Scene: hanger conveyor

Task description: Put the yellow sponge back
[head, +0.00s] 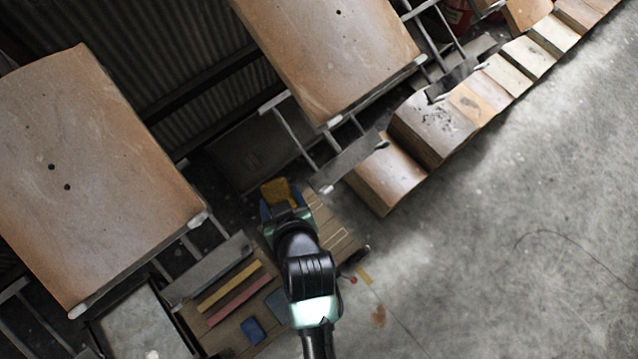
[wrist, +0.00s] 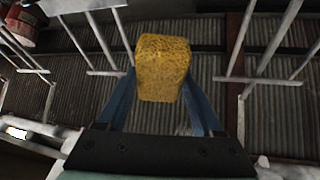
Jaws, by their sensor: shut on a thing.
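The yellow sponge (head: 277,192) is a small block held at the tip of my arm in the head view. In the wrist view the sponge (wrist: 161,68) sits between the two blue fingers of my gripper (wrist: 160,88). My gripper (head: 279,200) is shut on it, with a finger on each side. The sponge looks held clear in the air in front of a dark corrugated wall. Its underside is not clearly visible.
A wooden board (head: 238,318) below my arm carries a yellow strip (head: 229,286), a red strip (head: 239,300) and a blue block (head: 253,331). Large brown panels (head: 95,180) hang on metal frames. Wooden blocks (head: 436,125) line the upper right. Concrete floor (head: 520,230) is open at right.

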